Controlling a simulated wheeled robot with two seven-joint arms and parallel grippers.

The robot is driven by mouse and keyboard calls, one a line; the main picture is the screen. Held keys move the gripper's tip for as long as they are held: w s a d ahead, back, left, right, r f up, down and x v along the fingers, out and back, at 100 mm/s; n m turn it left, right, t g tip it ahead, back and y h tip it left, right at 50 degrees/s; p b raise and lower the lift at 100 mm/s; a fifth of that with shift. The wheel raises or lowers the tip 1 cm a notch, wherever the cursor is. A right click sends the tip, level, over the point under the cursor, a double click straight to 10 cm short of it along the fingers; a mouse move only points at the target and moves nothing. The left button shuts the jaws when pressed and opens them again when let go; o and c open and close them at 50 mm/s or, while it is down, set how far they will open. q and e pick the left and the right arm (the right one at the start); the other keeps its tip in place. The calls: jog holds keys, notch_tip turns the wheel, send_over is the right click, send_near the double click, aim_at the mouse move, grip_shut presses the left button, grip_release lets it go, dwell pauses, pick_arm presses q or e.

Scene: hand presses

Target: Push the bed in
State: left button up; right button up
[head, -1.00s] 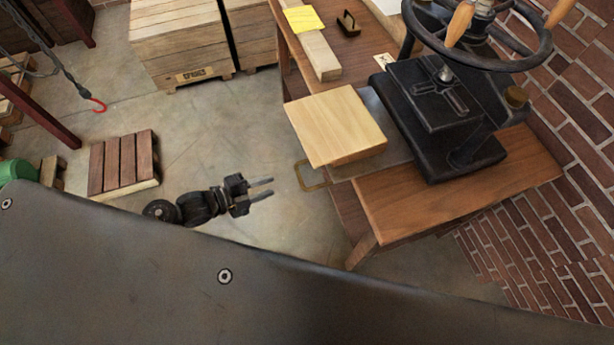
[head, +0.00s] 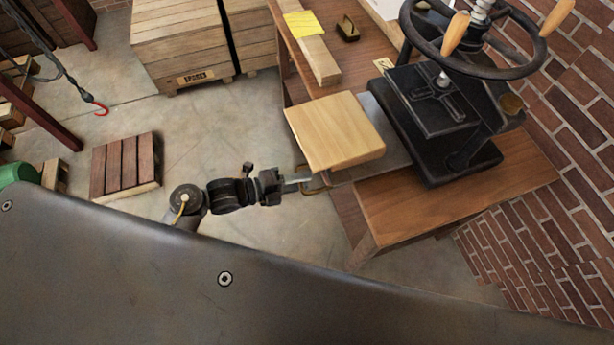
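The black hand press (head: 440,120) stands on a wooden table at the right. Its grey metal bed (head: 385,160) sticks out to the left from under the platen. A pale wooden block (head: 335,130) lies on the outer part of the bed. A brass loop handle (head: 318,190) is on the bed's left end, partly hidden by the block and my gripper. My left gripper (head: 303,183) has its fingertips at this handle. Its fingers overlap in this view, so their gap and any hold on the handle are unclear. My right gripper is not in view.
The press's handwheel (head: 475,40) is above the platen. The wooden table (head: 450,195) has bare room in front of the press. A board with a yellow note (head: 305,23) lies at the back. A crate (head: 180,45) and a small pallet (head: 125,165) stand on the floor.

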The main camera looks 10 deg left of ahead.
pick_arm(q)
jog(key=shift+x, duration=1.15)
grip_shut()
